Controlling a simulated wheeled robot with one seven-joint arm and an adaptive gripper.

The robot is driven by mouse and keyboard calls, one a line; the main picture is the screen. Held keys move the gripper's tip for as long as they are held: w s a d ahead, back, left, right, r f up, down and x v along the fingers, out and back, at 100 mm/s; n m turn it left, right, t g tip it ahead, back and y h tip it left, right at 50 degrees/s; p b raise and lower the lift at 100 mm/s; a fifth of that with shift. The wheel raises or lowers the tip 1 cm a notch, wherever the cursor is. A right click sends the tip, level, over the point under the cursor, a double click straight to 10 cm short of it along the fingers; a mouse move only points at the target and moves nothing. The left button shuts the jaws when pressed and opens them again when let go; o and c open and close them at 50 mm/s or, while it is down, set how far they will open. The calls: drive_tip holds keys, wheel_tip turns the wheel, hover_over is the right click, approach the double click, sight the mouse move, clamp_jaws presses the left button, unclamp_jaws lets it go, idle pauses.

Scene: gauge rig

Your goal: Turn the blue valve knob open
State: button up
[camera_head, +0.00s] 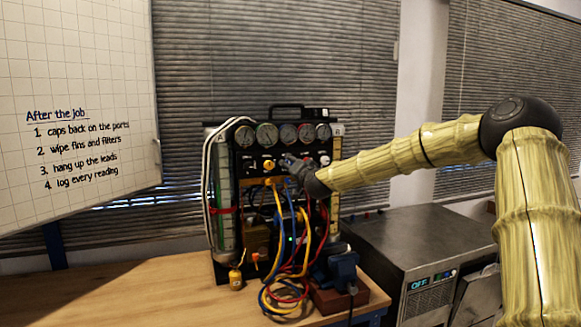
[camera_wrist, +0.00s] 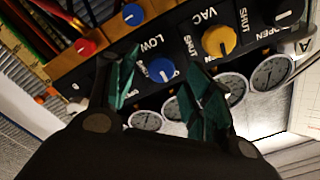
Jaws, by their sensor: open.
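The blue valve knob (camera_wrist: 161,70) shows in the wrist view on the dark panel beside the word LOW. A pale pointer mark is on its face. My gripper (camera_wrist: 160,64) is open, with one teal finger on each side of this knob. I cannot tell whether either finger touches it. In the head view my gripper (camera_head: 290,163) is at the front of the gauge rig (camera_head: 284,113), and it hides the blue knob there.
A yellow knob (camera_wrist: 219,41) marked VAC sits close to my right finger. A red knob (camera_wrist: 85,47) is on the left. Gauges (camera_head: 267,134) line the rig's top; coloured hoses (camera_head: 280,225) hang below. The bench's left (camera_head: 130,290) is clear.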

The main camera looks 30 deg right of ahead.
drive_tip(key=v, duration=0.8)
drive_tip(key=shift+s, duration=0.35)
